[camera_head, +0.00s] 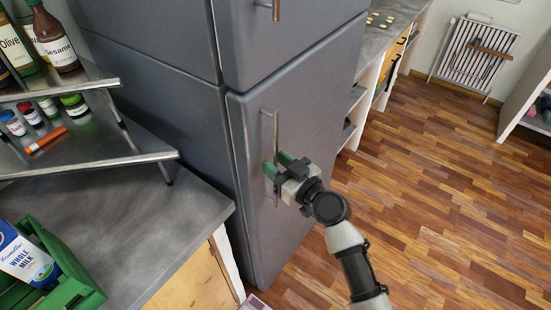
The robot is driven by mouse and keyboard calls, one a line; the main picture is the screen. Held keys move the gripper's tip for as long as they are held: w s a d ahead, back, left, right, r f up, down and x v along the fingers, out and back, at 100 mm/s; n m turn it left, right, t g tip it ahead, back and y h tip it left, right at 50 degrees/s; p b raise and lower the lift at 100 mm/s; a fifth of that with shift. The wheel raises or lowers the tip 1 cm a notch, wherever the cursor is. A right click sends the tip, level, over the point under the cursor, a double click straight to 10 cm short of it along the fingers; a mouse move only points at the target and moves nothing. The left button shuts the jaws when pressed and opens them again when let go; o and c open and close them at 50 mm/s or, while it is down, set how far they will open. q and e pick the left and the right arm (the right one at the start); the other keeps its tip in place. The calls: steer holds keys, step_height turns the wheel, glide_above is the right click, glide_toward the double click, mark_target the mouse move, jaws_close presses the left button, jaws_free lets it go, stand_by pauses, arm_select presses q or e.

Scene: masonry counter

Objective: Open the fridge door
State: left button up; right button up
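The grey fridge (165,95) stands in the middle of the camera_head view. Its lower door (258,225) and upper door (285,45) both look shut. A thin vertical metal handle (276,125) runs down the lower door. My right gripper (278,165) is at the middle of this handle, its green fingertips apart, one on each side of the bar. I cannot tell whether the fingers touch it. The upper door has its own handle (276,10), cut off at the top edge. My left gripper is not in view.
A grey counter (165,225) at left holds a metal rack (100,160) with bottles and small jars. A green crate (78,285) with a milk carton (25,260) stands in front. Open wooden floor (430,200) lies to the right; shelving (355,110) stands beyond the fridge.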

steer(key=shift+w+a, duration=0.2)
steer(key=shift+w, duration=0.05)
jaws_close()
